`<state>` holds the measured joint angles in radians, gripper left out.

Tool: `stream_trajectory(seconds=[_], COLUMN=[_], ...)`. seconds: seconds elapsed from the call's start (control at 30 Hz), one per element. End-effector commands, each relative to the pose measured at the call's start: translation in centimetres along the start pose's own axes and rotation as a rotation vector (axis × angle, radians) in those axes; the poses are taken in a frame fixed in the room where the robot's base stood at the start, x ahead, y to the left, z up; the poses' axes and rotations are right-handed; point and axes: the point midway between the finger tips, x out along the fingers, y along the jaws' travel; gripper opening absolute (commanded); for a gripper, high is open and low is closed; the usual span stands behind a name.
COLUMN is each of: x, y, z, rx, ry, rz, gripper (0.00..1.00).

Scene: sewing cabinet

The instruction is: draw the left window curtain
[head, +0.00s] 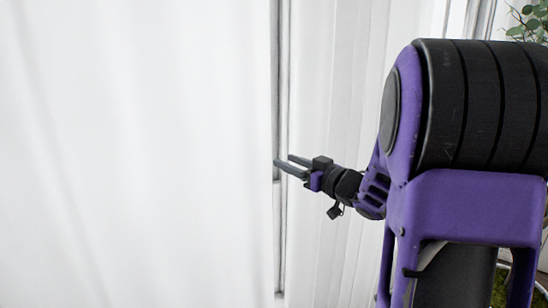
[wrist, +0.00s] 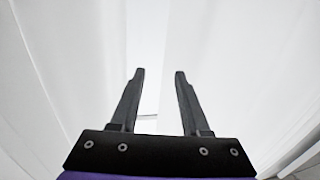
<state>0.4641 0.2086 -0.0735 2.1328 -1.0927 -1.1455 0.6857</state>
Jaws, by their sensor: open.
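A white curtain (head: 140,150) fills the left half of the head view, hanging in soft folds. A second white curtain (head: 345,90) hangs to the right, partly behind my arm. A narrow gap with the window frame (head: 279,215) shows between them. My gripper (head: 283,165) is open and points left, with its fingertips at the gap by the left curtain's right edge. In the wrist view my gripper (wrist: 160,73) has nothing between its fingers. White cloth (wrist: 60,70) lies on the left and more (wrist: 250,70) on the right. I cannot tell whether the fingers touch cloth.
A green leafy plant (head: 530,22) stands at the top right. My arm covers much of the right side. Another strip of window frame (head: 480,18) shows near the top right.

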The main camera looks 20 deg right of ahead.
Motion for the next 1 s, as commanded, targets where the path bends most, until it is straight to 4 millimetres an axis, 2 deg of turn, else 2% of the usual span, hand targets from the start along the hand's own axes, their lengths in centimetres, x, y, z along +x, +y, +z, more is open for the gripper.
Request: stream_trajectory(seconds=[0.03,0.2,0.4,0.57,1.0], x=[-1.4,-5.0,-7.6,-8.2,-8.2], y=[0.2,0.1,0.1,0.1,0.1], z=[0.0,0.0,0.0,-0.1,-0.1], rx=[-0.001,-0.001,-0.001,-0.001,-0.001], ry=[0.000,0.000,0.000,0.000,0.000], rz=[0.006,0.004,0.002,0.002,0.002], gripper=[0.46,0.46,0.46,0.46,0.46])
